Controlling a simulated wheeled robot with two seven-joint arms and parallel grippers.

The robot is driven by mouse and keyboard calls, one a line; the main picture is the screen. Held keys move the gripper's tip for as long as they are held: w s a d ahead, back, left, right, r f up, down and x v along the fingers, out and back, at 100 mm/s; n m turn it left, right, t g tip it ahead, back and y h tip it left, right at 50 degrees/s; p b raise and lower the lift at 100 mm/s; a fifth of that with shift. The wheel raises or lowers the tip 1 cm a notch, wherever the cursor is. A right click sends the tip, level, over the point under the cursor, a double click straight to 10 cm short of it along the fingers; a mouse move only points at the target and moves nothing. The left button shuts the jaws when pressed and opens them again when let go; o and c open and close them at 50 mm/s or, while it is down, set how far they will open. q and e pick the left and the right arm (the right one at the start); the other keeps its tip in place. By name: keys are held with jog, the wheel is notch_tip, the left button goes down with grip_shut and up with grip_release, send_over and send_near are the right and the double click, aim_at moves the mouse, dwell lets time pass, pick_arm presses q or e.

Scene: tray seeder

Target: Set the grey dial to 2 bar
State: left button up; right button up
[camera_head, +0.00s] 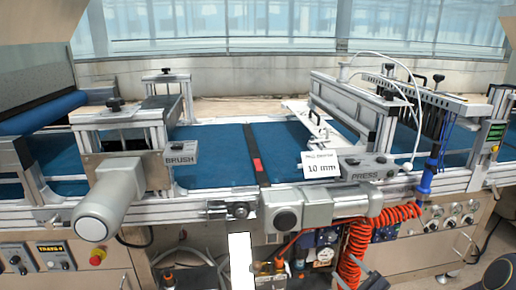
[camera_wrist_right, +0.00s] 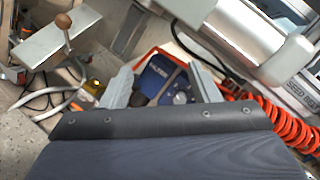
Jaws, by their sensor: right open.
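No dial marked in bar is legible. A blue unit (camera_head: 326,238) with a pale round part (camera_head: 325,255) sits low under the machine's front rail; I cannot tell whether that part is the grey dial. In the right wrist view a blue box (camera_wrist_right: 156,74) lies between and beyond my fingers, with a small grey round part (camera_wrist_right: 180,98) below it. My right gripper (camera_wrist_right: 163,74) is open, with nothing visible between its fingers. Its fingertips are not clear in the head view. My left gripper is not in view.
A coiled red hose (camera_head: 355,250) hangs right of the blue unit and shows at the right of the wrist view (camera_wrist_right: 285,125). A grey motor (camera_head: 290,212) overhangs it. The right panel has several knobs (camera_head: 450,222). A PRESS box (camera_head: 367,167) sits above.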

jog(key=s+a+r+n+g+y, duration=0.55)
jog(key=a+r+n, duration=0.25)
jog(key=r, duration=0.2)
jog(key=s+a+r+n+g+h, duration=0.1)
jog(key=s+a+r+n+g, duration=0.2)
jog(key=s, duration=0.4)
jog(key=s+a+r+n+g+h, duration=0.1)
jog(key=s+a+r+n+g, duration=0.1)
jog(key=s+n+g, duration=0.35)
jog(key=s+d+f+n+t+h, duration=0.1)
jog(key=s+d+n+t+h, duration=0.1)
jog(key=s+d+h, duration=0.35)
jog(key=s+d+f+n+t+h, duration=0.1)
jog(key=s+d+f+n+h, duration=0.15)
jog(key=s, duration=0.65)
notch_tip(320, 180, up, 22)
jog(key=p, duration=2.1)
jog(key=shift+a+h, duration=0.25)
jog(key=shift+h, duration=0.2)
jog(key=shift+d+f, duration=0.1)
